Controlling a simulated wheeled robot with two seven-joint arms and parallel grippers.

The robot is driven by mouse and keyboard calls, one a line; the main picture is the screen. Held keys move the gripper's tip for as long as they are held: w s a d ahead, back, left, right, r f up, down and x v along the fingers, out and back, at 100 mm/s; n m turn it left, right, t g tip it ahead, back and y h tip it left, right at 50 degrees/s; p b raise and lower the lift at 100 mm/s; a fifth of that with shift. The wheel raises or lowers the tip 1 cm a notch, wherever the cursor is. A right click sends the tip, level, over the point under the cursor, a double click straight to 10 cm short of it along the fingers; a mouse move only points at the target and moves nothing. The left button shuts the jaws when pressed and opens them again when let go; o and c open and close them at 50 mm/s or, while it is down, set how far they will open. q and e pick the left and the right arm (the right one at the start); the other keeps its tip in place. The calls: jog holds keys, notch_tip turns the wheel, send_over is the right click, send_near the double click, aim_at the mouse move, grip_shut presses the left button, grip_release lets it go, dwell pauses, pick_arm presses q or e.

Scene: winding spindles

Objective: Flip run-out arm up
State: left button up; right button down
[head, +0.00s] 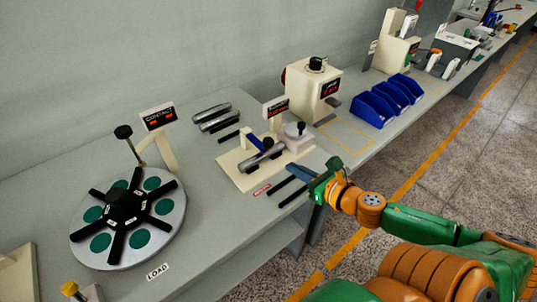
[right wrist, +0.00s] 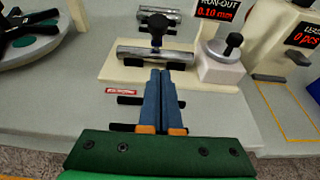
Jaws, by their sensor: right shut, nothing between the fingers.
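The run-out station's cream base plate (head: 232,170) stands mid-table in the head view. A grey metal spindle (head: 258,160) lies across its supports, also seen in the right wrist view (right wrist: 133,53). The run-out arm's black knob (right wrist: 157,22) rises over the spindle, and the arm lies down across it; a dark blue bar (head: 254,142) shows there in the head view. The run-out display (right wrist: 217,8) reads 0.10 mm. My right gripper (head: 291,168) is shut and empty, its blue fingers (right wrist: 161,78) together, in front of the plate and pointing at the spindle. My left gripper is out of view.
A round grey turntable (head: 172,215) with green pads and a contact display (head: 158,117) stands left. Loose dark rods (head: 280,185) lie before the plate. A white block with a knob (right wrist: 222,68) stands right of the spindle. Blue bins (head: 372,110) are farther right.

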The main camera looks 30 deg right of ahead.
jog(key=shift+s+r, duration=0.1)
jog(key=shift+s, duration=0.15)
jog(key=shift+w, duration=0.15)
jog(key=b, duration=0.1)
send_near(259, 141)
jog(key=w+f, duration=0.1)
jog(key=f, duration=0.2)
jog(key=w+f, duration=0.1)
jog(key=shift+w+d+f, duration=0.1)
jog(key=shift+w+f, duration=0.2)
jog(key=shift+f, duration=0.05)
jog(key=shift+w+f, duration=0.2)
jog(key=shift+w, duration=0.3)
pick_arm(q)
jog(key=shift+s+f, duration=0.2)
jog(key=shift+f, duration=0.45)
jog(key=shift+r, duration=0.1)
pick_arm(e)
jog(key=shift+r, duration=0.1)
